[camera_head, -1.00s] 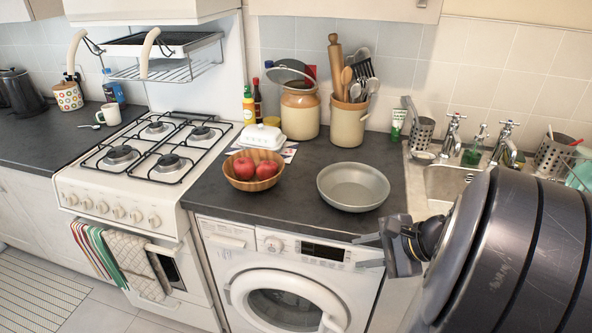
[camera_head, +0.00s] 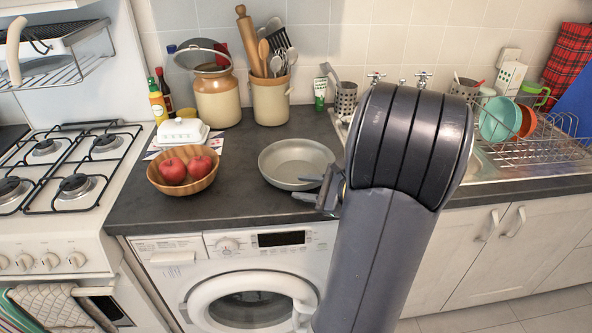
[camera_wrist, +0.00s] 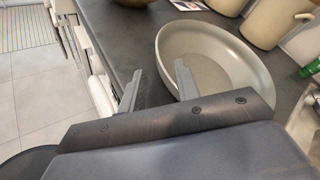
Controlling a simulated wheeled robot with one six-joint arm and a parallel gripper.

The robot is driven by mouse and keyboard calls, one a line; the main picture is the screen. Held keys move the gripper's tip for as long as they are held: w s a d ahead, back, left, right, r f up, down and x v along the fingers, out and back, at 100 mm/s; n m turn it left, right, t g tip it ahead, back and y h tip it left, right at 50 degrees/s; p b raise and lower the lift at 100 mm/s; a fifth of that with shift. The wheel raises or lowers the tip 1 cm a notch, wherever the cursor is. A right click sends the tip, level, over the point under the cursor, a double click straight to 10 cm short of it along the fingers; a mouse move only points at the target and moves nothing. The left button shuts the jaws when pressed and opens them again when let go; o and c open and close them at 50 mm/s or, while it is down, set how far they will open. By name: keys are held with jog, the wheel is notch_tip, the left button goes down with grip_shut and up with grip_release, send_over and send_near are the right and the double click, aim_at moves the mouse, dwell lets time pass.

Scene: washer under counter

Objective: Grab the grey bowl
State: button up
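The grey bowl (camera_head: 290,160) stands upright on the dark counter above the washer, right of the wooden fruit bowl. It fills the upper middle of the wrist view (camera_wrist: 222,50). My gripper (camera_head: 306,187) is at the bowl's front right edge in the head view, with its two fingers apart and nothing held between them. In the wrist view my gripper (camera_wrist: 158,78) has one finger outside the bowl and the other overlapping its inside, with the near rim between them in the picture. I cannot tell whether a finger touches the bowl.
A wooden bowl (camera_head: 200,183) with red apples is left of the grey bowl. A utensil crock (camera_head: 270,102), a lidded jar (camera_head: 217,100) and a white butter dish (camera_head: 182,132) stand behind. The sink and a dish rack (camera_head: 545,145) are to the right.

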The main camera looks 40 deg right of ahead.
jog(key=shift+x, duration=2.6)
jog(key=shift+r, duration=0.1)
jog(key=shift+c, duration=0.5)
grip_shut()
